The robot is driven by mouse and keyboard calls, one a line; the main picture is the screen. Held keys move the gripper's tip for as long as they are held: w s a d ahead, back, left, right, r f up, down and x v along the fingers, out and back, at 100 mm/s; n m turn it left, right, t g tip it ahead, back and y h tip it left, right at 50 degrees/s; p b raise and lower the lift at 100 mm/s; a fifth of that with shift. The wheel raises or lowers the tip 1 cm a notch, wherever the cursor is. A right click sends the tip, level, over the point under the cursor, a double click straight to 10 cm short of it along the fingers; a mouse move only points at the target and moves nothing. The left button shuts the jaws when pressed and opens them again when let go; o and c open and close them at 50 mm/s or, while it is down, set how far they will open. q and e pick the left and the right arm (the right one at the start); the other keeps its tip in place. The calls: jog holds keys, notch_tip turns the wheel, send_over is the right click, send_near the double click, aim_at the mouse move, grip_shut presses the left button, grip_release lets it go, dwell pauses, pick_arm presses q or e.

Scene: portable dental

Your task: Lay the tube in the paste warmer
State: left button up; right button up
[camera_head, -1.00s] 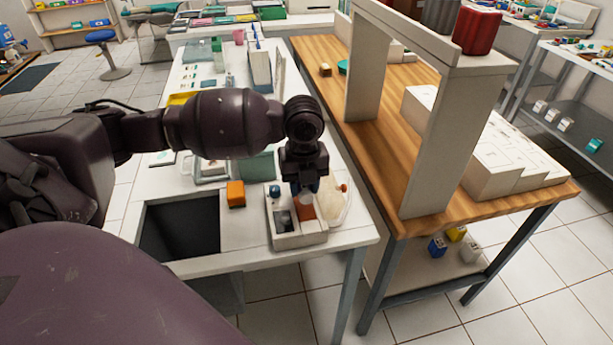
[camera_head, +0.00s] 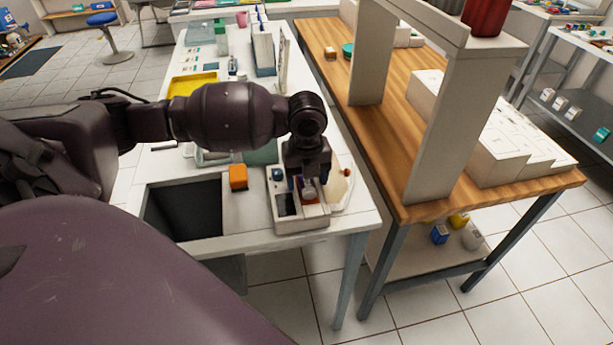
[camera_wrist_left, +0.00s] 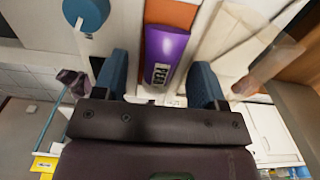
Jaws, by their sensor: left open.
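The purple tube (camera_wrist_left: 165,55) with a white-lettered label lies on an orange-brown surface in the left wrist view. The paste warmer (camera_head: 302,226) is a pale box with a blue knob (camera_wrist_left: 86,12) and a dark slot beside the orange-brown bay. The tube appears to lie in that bay. My left gripper (camera_head: 308,187) is over the warmer, pointing down. Its blue fingers are open, one on each side of the tube's near end in the left wrist view, with gaps visible. In the head view the gripper mostly hides the tube. My right gripper is out of view.
An orange block (camera_head: 238,177) stands left of the warmer, beside a dark sink-like opening (camera_head: 184,210). A clear bag-like item is close on the warmer's right. A wooden bench (camera_head: 410,195) with a pale shelf frame (camera_head: 438,140) stands to the right, across a gap.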

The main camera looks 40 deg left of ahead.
pick_arm(q)
jog(key=shift+r, duration=0.1)
jog(key=shift+r, duration=0.25)
notch_tip(320, 180, up, 6)
jog(key=shift+f+p, duration=0.15)
jog(key=shift+p, duration=0.55)
notch_tip(320, 180, up, 4)
jog(key=shift+r+p, duration=0.25)
jog(key=shift+p, duration=0.1)
jog(key=shift+s+f, duration=0.1)
jog(key=shift+s, duration=0.05)
